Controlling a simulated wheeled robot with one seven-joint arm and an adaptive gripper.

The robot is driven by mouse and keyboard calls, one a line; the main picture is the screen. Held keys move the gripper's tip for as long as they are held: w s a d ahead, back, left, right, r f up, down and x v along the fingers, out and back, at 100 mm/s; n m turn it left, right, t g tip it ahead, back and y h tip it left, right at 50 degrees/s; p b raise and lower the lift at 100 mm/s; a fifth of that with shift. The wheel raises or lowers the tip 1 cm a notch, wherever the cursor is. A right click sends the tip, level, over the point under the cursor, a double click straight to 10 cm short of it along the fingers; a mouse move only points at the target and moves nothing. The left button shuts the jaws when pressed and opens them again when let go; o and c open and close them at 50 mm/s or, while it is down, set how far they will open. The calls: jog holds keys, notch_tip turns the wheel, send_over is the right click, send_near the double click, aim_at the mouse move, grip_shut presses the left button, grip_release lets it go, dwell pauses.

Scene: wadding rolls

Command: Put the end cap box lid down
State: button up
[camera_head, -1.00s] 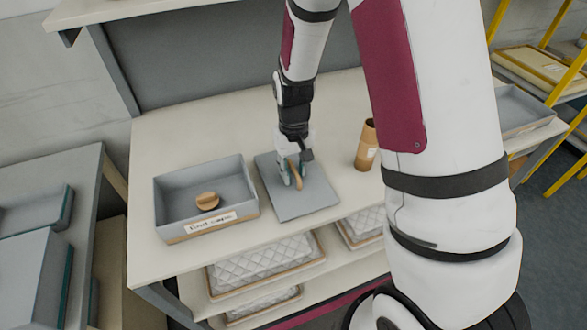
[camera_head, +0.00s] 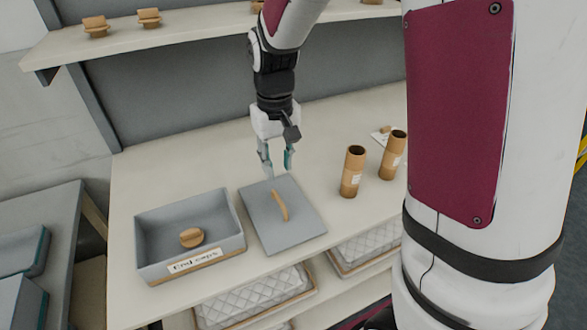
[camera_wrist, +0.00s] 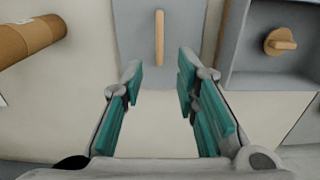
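The end cap box lid (camera_head: 295,227) is a flat grey panel with a tan bar handle (camera_head: 280,205). It lies flat on the table, just right of the open grey box (camera_head: 150,262) labelled "End caps", which holds one tan end cap (camera_head: 192,237). In the wrist view the lid (camera_wrist: 133,40) and its handle (camera_wrist: 159,38) are ahead of the fingers. My gripper (camera_head: 277,166) is open and empty, above and behind the lid, apart from the handle. Its teal-padded fingers (camera_wrist: 160,84) are spread wide in the wrist view.
Two brown cardboard tubes (camera_head: 353,172) (camera_head: 393,155) stand upright right of the lid. A shelf (camera_head: 200,26) above the table's back holds several tan caps. Bare table (camera_head: 150,170) lies behind the box. Quilted rolls (camera_head: 250,298) sit on the shelf below.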

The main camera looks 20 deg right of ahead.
jog(key=s+r+t, duration=0.5)
jog(key=s+r, duration=1)
jog(key=s, duration=0.4)
jog(key=shift+s, duration=0.35)
